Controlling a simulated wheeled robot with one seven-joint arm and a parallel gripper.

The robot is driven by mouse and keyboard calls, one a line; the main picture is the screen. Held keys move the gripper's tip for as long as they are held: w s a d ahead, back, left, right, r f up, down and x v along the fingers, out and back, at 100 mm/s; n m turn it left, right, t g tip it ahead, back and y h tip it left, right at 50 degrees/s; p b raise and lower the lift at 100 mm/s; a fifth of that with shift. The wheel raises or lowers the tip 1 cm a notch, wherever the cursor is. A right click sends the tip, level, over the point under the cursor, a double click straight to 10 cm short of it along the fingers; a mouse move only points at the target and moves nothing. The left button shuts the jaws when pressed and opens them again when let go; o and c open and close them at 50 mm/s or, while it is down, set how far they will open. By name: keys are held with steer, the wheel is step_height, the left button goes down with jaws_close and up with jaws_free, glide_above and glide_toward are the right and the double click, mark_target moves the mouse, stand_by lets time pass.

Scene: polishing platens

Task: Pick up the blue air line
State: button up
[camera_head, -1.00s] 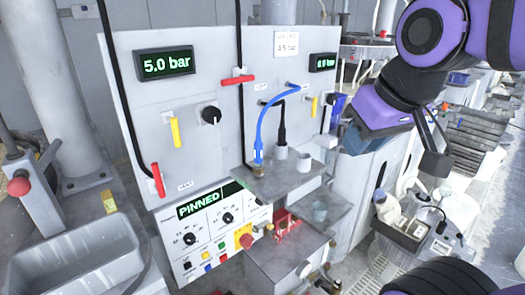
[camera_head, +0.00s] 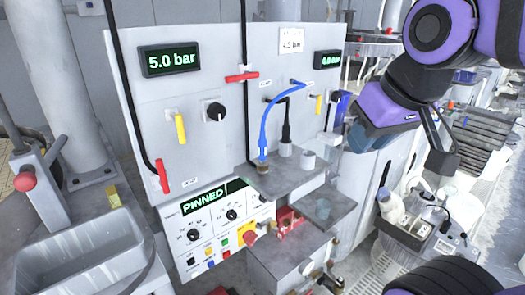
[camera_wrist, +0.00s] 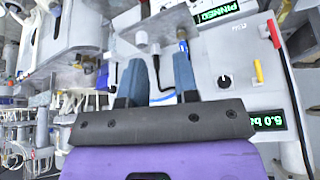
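The blue air line (camera_head: 269,122) runs from a port high on the grey panel, arches left and hangs down the panel. Its lower end fitting stands upright at the small grey shelf (camera_head: 290,184). My gripper (camera_head: 362,138) is to the right of the line and apart from it, in front of the panel's right edge. In the wrist view its two blue-grey fingers (camera_wrist: 158,62) are spread with nothing gripped between them. The line's blue end (camera_wrist: 183,46) shows there beyond the right finger; the fingers hide part of the line.
A black line (camera_head: 285,120) hangs right beside the blue one. Grey cups stand on the shelf. The panel carries a red lever (camera_head: 241,77), yellow levers, and a display (camera_head: 170,60) reading 5.0 bar. A lower panel reads PINNED (camera_head: 204,202). A grey basin (camera_head: 80,250) stands at left.

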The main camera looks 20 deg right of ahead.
mark_target(264, 139)
steer(key=o, duration=0.5)
steer(key=shift+w, duration=0.1)
steer(key=shift+o, duration=0.3)
steer(key=w+a+f+n, duration=0.1)
steer(key=w+f, duration=0.2)
steer(key=w, duration=0.6)
steer(key=shift+a+f+n+g, duration=0.25)
steer(key=shift+f+n+g, duration=0.05)
steer(key=shift+n, duration=0.1)
steer(key=w+f+n+y, duration=0.1)
steer(key=w+f+n, duration=0.1)
steer(key=w+f, duration=0.85)
steer(key=w+a, duration=0.1)
steer(key=w, duration=0.3)
steer(key=w+a, duration=0.1)
steer(key=w, duration=0.3)
steer(key=w+a+r, duration=0.1)
steer(key=w, duration=0.3)
steer(key=shift+w, duration=0.35)
steer(key=shift+x, duration=1.05)
steer(key=shift+f, duration=0.35)
